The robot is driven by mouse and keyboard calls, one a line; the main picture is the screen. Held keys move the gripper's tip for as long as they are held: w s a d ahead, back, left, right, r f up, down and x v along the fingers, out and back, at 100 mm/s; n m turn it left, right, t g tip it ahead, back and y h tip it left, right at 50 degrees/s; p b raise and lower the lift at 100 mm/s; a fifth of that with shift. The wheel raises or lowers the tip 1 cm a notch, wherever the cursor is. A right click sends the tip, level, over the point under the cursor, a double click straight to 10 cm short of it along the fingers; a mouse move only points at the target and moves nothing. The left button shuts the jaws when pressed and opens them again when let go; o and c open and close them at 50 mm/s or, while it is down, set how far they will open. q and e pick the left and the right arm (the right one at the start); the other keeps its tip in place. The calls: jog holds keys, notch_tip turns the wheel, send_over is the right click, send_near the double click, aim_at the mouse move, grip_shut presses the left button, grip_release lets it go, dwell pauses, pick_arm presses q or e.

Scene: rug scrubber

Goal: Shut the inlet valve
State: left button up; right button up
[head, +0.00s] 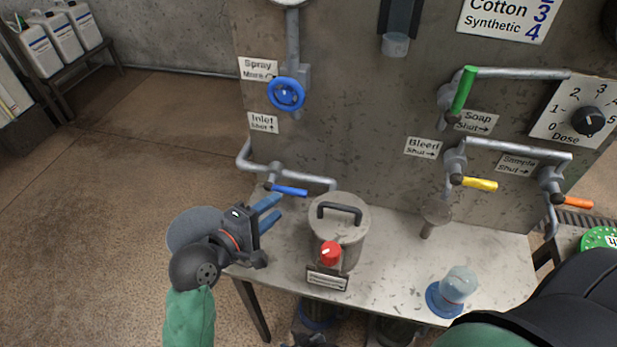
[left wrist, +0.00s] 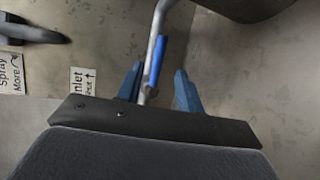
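The inlet valve's blue lever (head: 290,190) sits on a grey pipe at the left of the grey panel, under the "Inlet Shut" sign (head: 263,122). The lever points right, roughly along the pipe. My left gripper (head: 275,208) is open and empty, with its blue fingers just below and left of the lever. In the left wrist view the lever (left wrist: 157,60) appears between the two spread fingers (left wrist: 158,88); no grip on it shows. The sign (left wrist: 83,80) is left of the fingers there. My right gripper is out of view.
A lidded metal pot (head: 338,228) with a red knob stands on the table (head: 400,262), close right of my left gripper. A blue spray wheel (head: 286,94) is above. Green (head: 463,92), yellow (head: 480,184) and orange (head: 578,202) levers are further right.

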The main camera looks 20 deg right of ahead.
aim_at(292, 194)
pick_arm(q)
jog(key=shift+x, duration=4)
jog(key=shift+r, duration=0.1)
grip_shut()
